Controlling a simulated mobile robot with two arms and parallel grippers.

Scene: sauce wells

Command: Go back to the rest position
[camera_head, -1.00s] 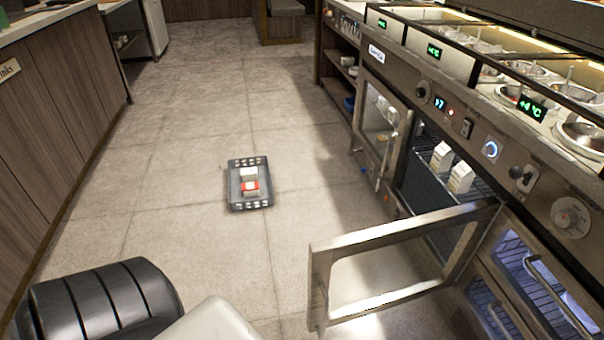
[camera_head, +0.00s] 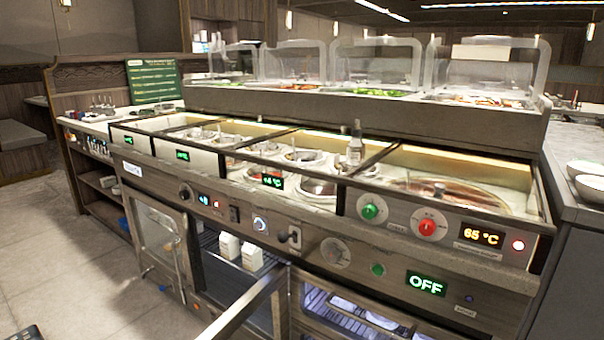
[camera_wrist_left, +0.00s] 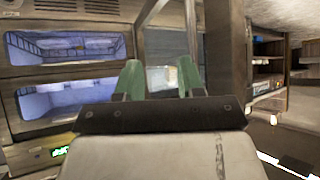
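My left gripper (camera_wrist_left: 161,80) shows in the left wrist view. Its two green fingers stand apart with nothing held between them. A cabinet front with lit glass windows (camera_wrist_left: 75,48) shows behind and left of the fingers.
The sauce counter (camera_head: 330,210) fills the head view, with several wells and clear covers (camera_head: 380,62). Two cartons (camera_head: 241,252) stand inside. Floor (camera_head: 70,265) is free at left.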

